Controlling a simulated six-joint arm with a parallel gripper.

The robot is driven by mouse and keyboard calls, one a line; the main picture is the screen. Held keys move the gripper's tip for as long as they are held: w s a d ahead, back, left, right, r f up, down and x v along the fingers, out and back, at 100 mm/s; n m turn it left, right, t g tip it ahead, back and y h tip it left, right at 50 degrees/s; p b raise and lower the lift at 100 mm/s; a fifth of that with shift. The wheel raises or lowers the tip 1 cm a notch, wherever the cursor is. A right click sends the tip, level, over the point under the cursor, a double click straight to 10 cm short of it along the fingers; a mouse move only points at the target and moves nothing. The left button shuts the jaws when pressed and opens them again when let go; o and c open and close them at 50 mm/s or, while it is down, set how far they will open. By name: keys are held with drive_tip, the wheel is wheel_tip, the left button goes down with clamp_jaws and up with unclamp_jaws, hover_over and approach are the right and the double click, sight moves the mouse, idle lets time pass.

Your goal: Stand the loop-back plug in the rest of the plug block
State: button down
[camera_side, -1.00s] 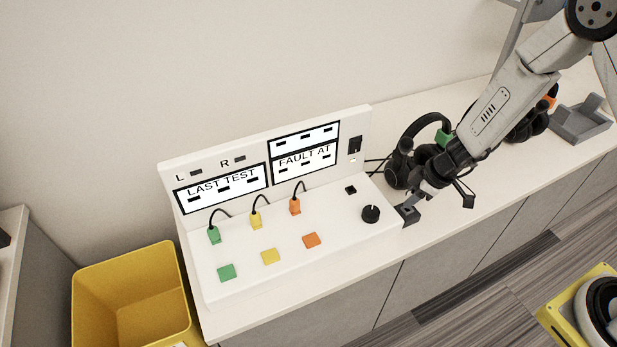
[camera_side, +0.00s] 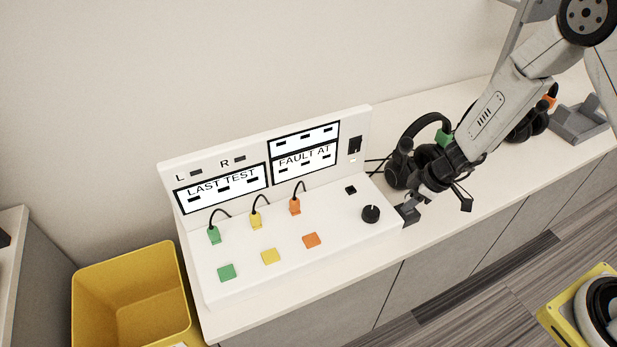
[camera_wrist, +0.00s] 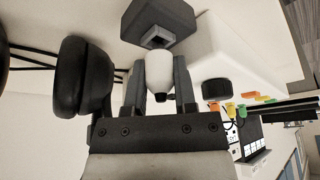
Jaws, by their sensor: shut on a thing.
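The plug block (camera_wrist: 158,15) is a dark grey block with a square opening, at the top of the wrist view. In the side view the plug block (camera_side: 408,214) sits at the right end of the white tester. My gripper (camera_wrist: 159,64) is shut on the loop-back plug (camera_wrist: 159,66), a pale rounded body with a small dark tip, between the two fingers. The plug's far end meets or overlaps the block's opening in the wrist view; I cannot tell whether it is inside. In the side view my gripper (camera_side: 424,197) is right beside the block and the plug is hidden.
The white tester (camera_side: 335,225) has a black knob (camera_side: 371,214) close to the block. A black headset (camera_side: 399,165) stands behind my gripper, and its ear pad (camera_wrist: 82,76) is close at left in the wrist view. The counter's front edge is near.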

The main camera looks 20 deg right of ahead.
drive_tip(key=shift+f, duration=0.5)
drive_tip(key=shift+c, duration=1.7)
unclamp_jaws()
drive_tip(key=shift+r, duration=0.1)
drive_tip(key=v, duration=0.7)
drive_tip(key=shift+r, duration=0.3)
drive_tip(key=shift+s+d, duration=0.1)
drive_tip(key=shift+r, duration=0.1)
